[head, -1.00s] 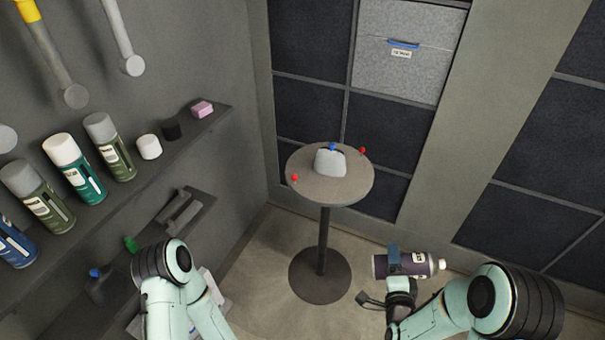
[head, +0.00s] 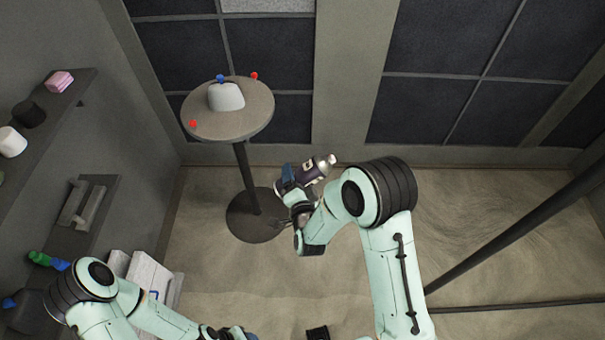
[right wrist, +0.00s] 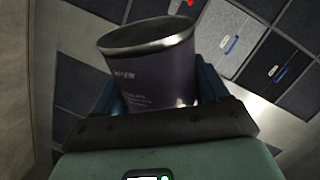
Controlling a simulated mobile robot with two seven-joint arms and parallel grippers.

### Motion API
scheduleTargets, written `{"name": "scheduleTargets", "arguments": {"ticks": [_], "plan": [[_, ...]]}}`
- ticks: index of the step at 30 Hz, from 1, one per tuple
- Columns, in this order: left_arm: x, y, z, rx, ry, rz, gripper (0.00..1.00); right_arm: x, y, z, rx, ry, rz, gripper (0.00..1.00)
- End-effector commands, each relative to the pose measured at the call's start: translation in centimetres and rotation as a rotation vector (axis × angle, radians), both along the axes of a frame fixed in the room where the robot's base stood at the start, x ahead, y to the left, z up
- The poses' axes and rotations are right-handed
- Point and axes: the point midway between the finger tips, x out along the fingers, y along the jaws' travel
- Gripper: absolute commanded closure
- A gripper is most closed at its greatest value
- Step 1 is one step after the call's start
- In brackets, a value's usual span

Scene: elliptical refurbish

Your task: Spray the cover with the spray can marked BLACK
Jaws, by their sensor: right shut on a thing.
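The pale grey cover (head: 227,97) sits on the round table (head: 240,122) in the head view. A dark purple-black spray can (head: 313,171) with a light nozzle end lies tilted in my right gripper (head: 291,183), which is shut on it. The can is in the air, right of and nearer than the table. In the right wrist view the can (right wrist: 160,85) fills the space between the blue fingers; its lettering is too unclear to read. My left gripper (head: 232,333) is at the bottom edge, partly cut off, and its jaws cannot be made out.
Two red knobs (head: 193,124) and a blue one (head: 220,78) are at the table. A wall shelf (head: 65,100) with a pink block (head: 59,81) stands at left. Lower left are white boxes (head: 150,275). Dark panels line the back wall.

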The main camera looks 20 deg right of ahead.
Motion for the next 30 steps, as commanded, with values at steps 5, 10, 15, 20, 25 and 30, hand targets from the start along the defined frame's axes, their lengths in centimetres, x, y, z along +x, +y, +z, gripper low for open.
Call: {"name": "scheduleTargets", "arguments": {"ticks": [5, 10, 15, 20, 25, 30], "plan": [[-1.7, 0.0, -4.2, 0.002, 0.012, 0.002, 0.47, 1.4, 4.2, -3.7, -0.329, 0.01, -0.051, 0.63], [-2.2, 0.0, -6.8, 0.003, 0.013, 0.004, 0.47, 1.9, 8.0, -5.8, -0.63, 0.045, -0.118, 0.63], [-2.5, 0.0, -8.9, 0.004, 0.012, 0.005, 0.47, 1.5, 11.4, -7.6, -0.848, 0.093, -0.182, 0.63], [-2.5, 0.1, -9.8, 0.005, 0.012, 0.006, 0.47, 1.0, 13.3, -8.5, -0.953, 0.129, -0.222, 0.63], [-2.5, 0.1, -10.1, 0.004, 0.009, 0.006, 0.47, 1.7, 13.8, -8.6, -0.981, 0.14, -0.236, 0.63], [-2.4, 0.1, -10.3, 0.005, 0.005, 0.007, 0.47, 3.9, 13.7, -8.6, -0.981, 0.141, -0.238, 0.63]]}}
